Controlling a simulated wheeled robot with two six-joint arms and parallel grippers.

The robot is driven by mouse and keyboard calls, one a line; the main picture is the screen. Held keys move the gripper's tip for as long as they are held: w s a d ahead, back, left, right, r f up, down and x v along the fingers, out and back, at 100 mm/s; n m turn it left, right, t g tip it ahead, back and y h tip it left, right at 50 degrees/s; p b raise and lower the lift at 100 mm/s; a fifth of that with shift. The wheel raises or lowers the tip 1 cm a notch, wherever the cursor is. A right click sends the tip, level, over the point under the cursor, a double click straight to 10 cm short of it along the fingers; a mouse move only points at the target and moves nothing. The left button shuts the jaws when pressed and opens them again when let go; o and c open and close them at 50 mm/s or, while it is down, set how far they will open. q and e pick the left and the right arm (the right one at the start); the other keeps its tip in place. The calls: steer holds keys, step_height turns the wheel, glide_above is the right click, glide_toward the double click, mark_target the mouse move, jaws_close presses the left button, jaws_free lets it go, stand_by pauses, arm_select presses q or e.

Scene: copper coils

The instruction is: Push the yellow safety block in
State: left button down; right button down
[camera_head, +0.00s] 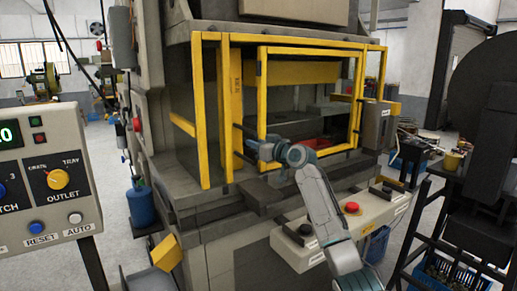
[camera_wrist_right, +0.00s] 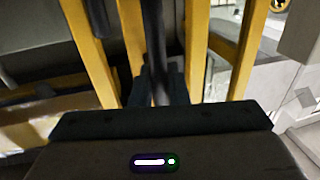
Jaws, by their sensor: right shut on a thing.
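A yellow block (camera_head: 166,252) sits tilted at the lower front left corner of the press; I cannot tell for certain if it is the safety block. My right gripper (camera_head: 250,147) is at the yellow guard gate (camera_head: 262,98) on the press front. It is shut on a dark upright bar, apparently the gate's handle; the bar (camera_wrist_right: 158,50) runs between the fingers in the right wrist view. The fingertips are partly hidden in both views. My left gripper is not in view.
The press (camera_head: 225,225) fills the middle. A two-button console (camera_head: 330,228) with a red button juts out below my right arm. A control panel (camera_head: 45,170) stands at the left. A dark rack (camera_head: 440,245) with blue crates stands at the right.

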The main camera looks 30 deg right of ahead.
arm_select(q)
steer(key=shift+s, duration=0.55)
arm_select(e)
steer(key=shift+r, duration=0.3)
